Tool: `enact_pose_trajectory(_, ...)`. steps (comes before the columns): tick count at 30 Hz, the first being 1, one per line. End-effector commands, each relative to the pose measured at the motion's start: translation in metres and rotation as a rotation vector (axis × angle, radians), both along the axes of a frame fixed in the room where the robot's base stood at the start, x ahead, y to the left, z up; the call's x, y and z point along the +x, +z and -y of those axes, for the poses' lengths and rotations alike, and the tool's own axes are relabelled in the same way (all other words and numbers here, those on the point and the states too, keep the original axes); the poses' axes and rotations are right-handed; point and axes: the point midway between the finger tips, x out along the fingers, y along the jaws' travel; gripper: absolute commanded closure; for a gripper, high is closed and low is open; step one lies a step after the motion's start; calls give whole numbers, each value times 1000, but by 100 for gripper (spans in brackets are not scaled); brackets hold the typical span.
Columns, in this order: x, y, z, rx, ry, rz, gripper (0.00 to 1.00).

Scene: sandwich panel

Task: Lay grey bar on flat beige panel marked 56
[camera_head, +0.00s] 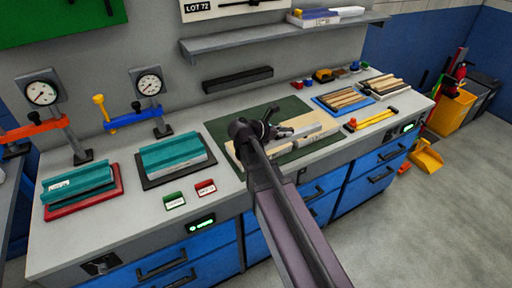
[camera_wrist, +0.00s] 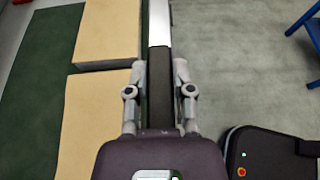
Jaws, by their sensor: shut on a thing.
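My gripper (camera_head: 268,130) is over the green mat in the head view. In the wrist view its two fingers (camera_wrist: 160,92) are shut on the grey bar (camera_wrist: 159,25), silver at the far end and dark between the fingers. The bar (camera_head: 303,132) also shows in the head view, pointing right from the gripper. Beige panel pieces (camera_wrist: 96,120) lie on the mat, left of the bar in the wrist view, with a step between the near piece and the far piece (camera_wrist: 108,30). I cannot read the 56, and cannot tell whether the bar touches a panel.
The green mat (camera_head: 222,125) lies mid-bench. Teal-topped blocks sit on a red tray (camera_head: 82,205) and a black tray (camera_head: 150,180) at left. Wooden strips lie on a blue tray (camera_head: 322,106) at right. A shelf (camera_head: 270,38) and a dark rail (camera_head: 237,80) are behind.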

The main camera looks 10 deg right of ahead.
Motion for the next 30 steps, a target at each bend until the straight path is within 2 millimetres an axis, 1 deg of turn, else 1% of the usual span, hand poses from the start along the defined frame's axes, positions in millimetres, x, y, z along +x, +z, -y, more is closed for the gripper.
enact_pose_trajectory(1, -1, -11, 3, -4, 9, 1, 100)
enact_pose_trajectory(7, 2, -22, 10, -7, 40, 0, 100)
enact_pose_trajectory(23, 3, -23, 12, -9, 49, 2, 100)
enact_pose_trajectory(26, 6, -24, 11, -8, 49, 1, 100)
enact_pose_trajectory(30, 16, -25, 4, -8, 49, 1, 100)
